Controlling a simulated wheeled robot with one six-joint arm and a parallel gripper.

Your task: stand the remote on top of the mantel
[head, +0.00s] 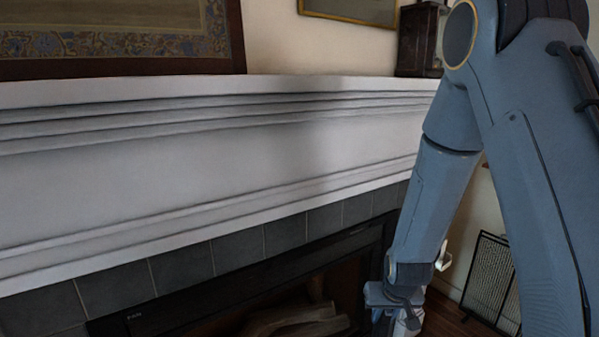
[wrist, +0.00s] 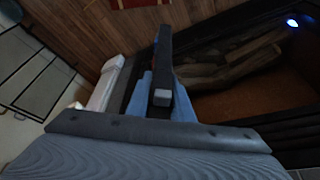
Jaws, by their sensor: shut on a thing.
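The mantel (head: 300,88) is a long white shelf with moulded edges, running across the head view above the fireplace. My gripper (wrist: 163,90) shows in the wrist view with blue fingers, shut on a narrow dark bar that looks like the remote (wrist: 164,48). The bar points away from the wrist, and part of it is hidden between the fingers. In the head view my gripper (head: 399,312) hangs low at the bottom right, below the mantel and in front of the fireplace. The remote cannot be made out there.
The dark fireplace opening (head: 270,318) holds logs. A framed picture (head: 120,40) and a dark box-like object (head: 419,40) stand at the mantel's back. Between them the mantel top looks clear. A black mesh screen (head: 490,278) stands on the floor at right.

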